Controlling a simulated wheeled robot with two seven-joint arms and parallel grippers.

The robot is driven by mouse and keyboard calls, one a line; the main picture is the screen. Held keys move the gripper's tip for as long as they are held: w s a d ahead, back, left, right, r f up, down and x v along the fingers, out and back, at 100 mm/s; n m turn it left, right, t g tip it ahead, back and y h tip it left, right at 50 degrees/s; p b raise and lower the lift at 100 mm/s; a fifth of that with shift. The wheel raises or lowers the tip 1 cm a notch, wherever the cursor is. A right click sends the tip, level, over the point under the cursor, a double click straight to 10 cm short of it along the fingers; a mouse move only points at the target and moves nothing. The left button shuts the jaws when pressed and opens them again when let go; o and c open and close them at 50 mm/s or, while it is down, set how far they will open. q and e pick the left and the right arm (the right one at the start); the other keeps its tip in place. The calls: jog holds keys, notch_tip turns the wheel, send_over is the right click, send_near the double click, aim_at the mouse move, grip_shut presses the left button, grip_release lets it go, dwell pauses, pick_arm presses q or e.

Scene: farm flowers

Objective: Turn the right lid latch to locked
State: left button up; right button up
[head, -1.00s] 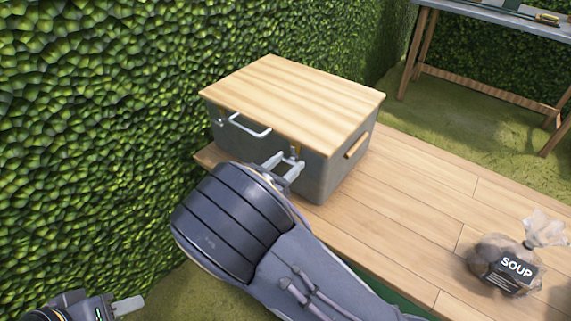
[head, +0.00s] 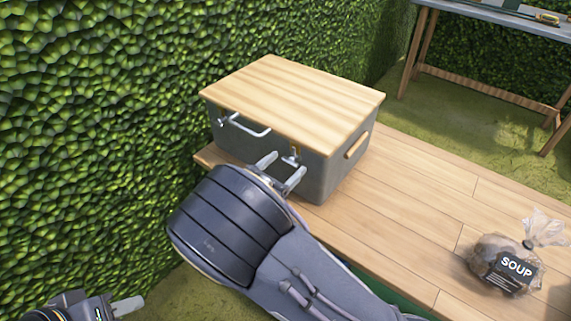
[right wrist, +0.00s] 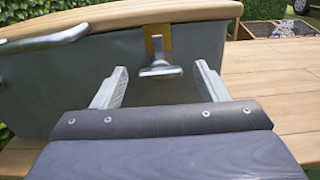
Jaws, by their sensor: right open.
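A grey box with a wooden lid (head: 295,95) stands at the back left of the wooden table. The right lid latch (head: 291,154) is on its front face, near the right corner. In the right wrist view the latch (right wrist: 160,66) has a yellow upright plate and a silver handle lying crosswise. My right gripper (head: 283,170) is open and empty in front of it. In the right wrist view its fingers (right wrist: 163,82) stand apart on either side of the latch, apart from the handle. My left gripper (head: 120,306) is at the lower left edge, only partly visible.
A silver bar handle (head: 248,127) sticks out of the box front left of the latch. A bag labelled SOUP (head: 505,264) lies at the right of the wooden table (head: 420,195). A hedge wall (head: 90,130) runs close along the left.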

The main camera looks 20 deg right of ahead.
jog(key=v, duration=0.7)
jog(key=shift+p, duration=0.35)
